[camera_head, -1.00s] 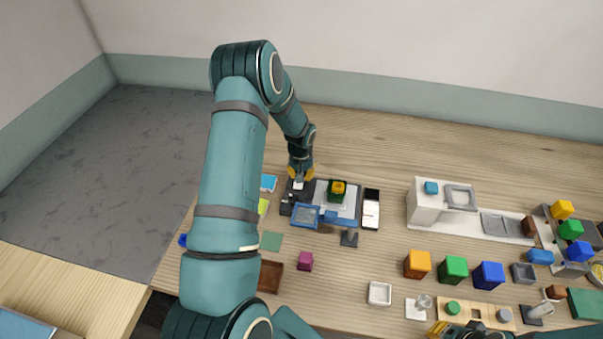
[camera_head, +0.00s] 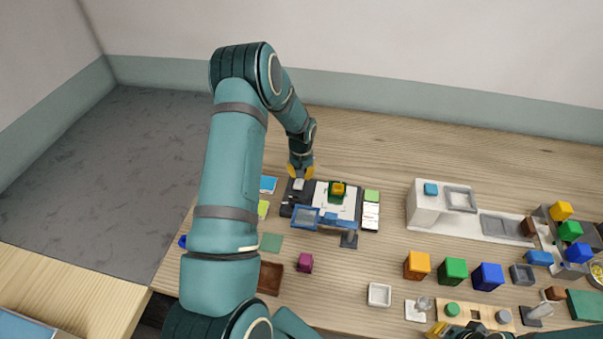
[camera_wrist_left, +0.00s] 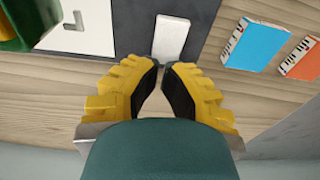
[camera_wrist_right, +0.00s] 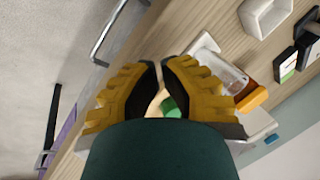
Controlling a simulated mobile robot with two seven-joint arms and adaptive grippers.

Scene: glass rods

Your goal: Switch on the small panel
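The small panel (camera_head: 371,210) at the right end of the dark device is lit, with a green field on top and white fields below. A white switch (camera_head: 298,184) sits on the device's dark left part (camera_head: 290,200). My left gripper (camera_head: 301,173) is shut and empty, its fingertips right by the switch's far end. In the left wrist view the fingertips (camera_wrist_left: 162,66) are just below the white switch (camera_wrist_left: 172,36); whether they touch cannot be told. My right gripper (camera_wrist_right: 160,66) is shut over the table's near edge, with nothing seen held.
A green box with a yellow block (camera_head: 338,188) stands on the device's white sheet. Blue and green cards (camera_head: 268,184) lie left of it. Orange, green and blue cubes (camera_head: 453,269) stand front right. Bare wood lies behind the device.

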